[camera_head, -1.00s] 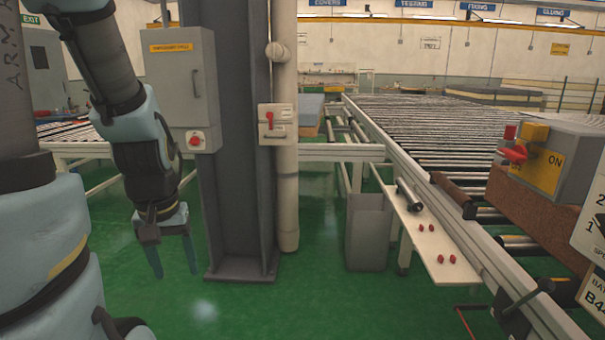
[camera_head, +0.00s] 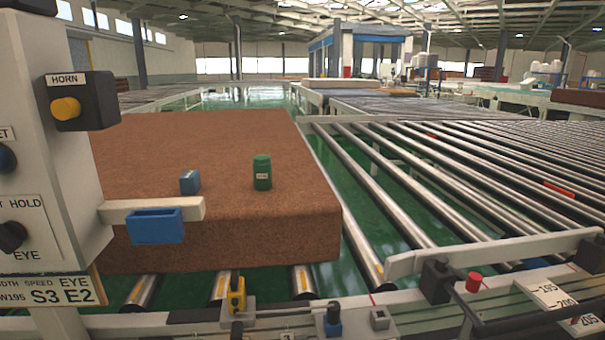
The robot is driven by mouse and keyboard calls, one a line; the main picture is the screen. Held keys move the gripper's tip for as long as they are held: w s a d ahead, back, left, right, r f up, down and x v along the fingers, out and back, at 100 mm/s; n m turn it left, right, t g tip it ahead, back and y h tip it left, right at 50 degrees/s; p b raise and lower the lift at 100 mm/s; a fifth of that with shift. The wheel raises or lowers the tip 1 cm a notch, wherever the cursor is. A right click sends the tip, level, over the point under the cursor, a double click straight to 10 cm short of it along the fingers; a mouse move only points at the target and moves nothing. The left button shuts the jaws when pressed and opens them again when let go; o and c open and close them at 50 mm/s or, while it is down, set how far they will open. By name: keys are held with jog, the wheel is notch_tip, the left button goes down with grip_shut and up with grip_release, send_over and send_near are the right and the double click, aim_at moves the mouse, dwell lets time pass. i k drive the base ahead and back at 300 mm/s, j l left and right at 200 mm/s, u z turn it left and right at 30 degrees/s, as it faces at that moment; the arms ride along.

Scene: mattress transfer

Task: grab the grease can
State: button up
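My gripper is not in the current view.
A control panel (camera_head: 50,170) with a yellow horn knob stands at the left. A white arm with a blue holder (camera_head: 155,226) juts out before the block. Bare rollers (camera_head: 450,180) run to the right. A rail with a yellow lever (camera_head: 237,296) and red button (camera_head: 473,282) crosses the front.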

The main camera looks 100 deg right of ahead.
aim_at(262, 174)
jog(key=k+l+z, duration=0.15)
jog(key=k+z, duration=0.2)
jog(key=k+l+z, duration=0.3)
jog(key=k, duration=0.15)
